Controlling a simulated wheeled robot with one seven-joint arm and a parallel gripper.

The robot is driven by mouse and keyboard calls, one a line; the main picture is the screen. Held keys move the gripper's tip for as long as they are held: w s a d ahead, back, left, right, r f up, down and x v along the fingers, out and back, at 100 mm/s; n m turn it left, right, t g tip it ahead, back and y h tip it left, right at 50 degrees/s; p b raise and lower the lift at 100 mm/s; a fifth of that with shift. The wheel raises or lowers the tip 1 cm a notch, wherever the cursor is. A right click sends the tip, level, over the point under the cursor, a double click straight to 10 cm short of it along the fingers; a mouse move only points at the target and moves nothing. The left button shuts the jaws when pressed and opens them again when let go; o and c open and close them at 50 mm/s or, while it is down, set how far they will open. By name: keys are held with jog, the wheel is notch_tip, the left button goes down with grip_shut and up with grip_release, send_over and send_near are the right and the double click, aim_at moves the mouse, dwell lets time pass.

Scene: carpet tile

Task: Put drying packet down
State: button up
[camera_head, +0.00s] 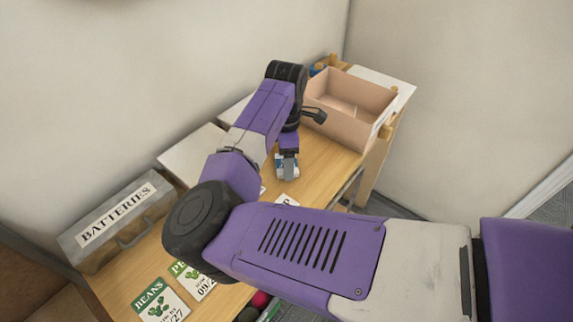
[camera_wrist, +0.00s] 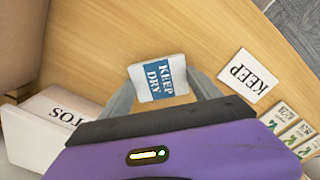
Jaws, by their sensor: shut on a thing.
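The drying packet (camera_wrist: 158,78) is a small white packet with a blue "KEEP DRY" label. My gripper (camera_wrist: 160,95) is shut on it, with one grey finger at each side in the wrist view. In the head view my gripper (camera_head: 287,170) is over the wooden table (camera_head: 325,160), and the packet (camera_head: 280,161) shows partly behind the fingers. I cannot tell whether the packet touches the tabletop.
A cardboard box (camera_head: 345,103) stands at the table's far end. A grey BATTERIES box (camera_head: 118,220) stands at the left. A white KEEP card (camera_wrist: 249,76) and seed packets (camera_wrist: 298,130) lie on the table. Bare wood surrounds the packet.

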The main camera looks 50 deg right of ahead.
jog(key=shift+c, duration=0.9)
jog(key=shift+r, duration=0.15)
